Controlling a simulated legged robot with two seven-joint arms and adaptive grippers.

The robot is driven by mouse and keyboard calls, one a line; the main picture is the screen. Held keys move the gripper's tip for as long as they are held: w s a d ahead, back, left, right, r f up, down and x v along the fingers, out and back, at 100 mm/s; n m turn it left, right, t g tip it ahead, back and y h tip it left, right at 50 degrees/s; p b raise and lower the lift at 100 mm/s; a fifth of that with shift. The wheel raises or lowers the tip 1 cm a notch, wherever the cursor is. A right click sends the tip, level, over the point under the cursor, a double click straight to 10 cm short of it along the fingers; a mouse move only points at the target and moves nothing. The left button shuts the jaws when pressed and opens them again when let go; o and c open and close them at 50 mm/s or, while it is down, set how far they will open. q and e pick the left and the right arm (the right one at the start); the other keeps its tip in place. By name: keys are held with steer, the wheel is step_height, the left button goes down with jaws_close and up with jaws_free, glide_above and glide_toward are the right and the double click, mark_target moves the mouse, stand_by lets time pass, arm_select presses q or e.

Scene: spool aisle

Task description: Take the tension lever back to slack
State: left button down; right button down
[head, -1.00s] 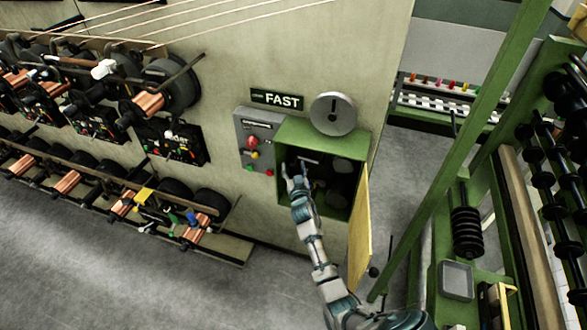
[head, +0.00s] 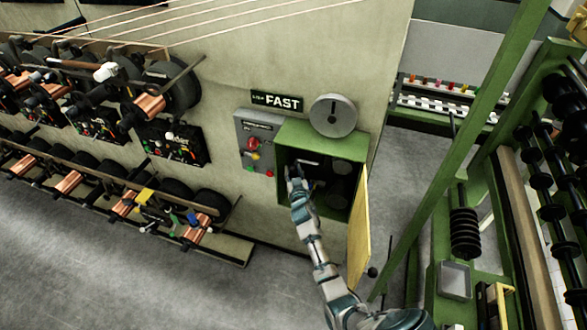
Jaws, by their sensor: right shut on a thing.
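The open green box (head: 322,133) is on the wall and has dark round parts inside. A pale bar (head: 309,163), which looks like the tension lever, shows near the box's upper left inside. My right gripper (head: 293,171) is at the left side of the box opening, its fingers together at the bar's left end. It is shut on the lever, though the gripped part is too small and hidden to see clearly. My left gripper is not in view.
The box's yellowish door (head: 359,230) hangs open at the right, beside my forearm. A grey control panel (head: 246,128) with a red knob adjoins the box at left. A green frame with black spools (head: 465,230) stands at right. Copper spool racks (head: 150,105) fill the left.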

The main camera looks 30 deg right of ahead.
steer(key=shift+s+d+f+n+g+p, duration=0.15)
steer(key=shift+f+n+g+p, duration=0.4)
steer(key=shift+f+n, duration=0.2)
steer(key=shift+s+d+f+n+g+p, duration=0.2)
steer(key=shift+f+n+g+p, duration=0.25)
steer(key=shift+f+n+p, duration=0.25)
steer(key=shift+s+d+f+n+g+p, duration=0.1)
steer(key=shift+s+f+n+g+p, duration=0.05)
steer(key=shift+f+n+g+p, duration=0.45)
steer(key=shift+f+n, duration=0.1)
steer(key=shift+n, duration=0.15)
steer(key=c, duration=0.8)
jaws_free()
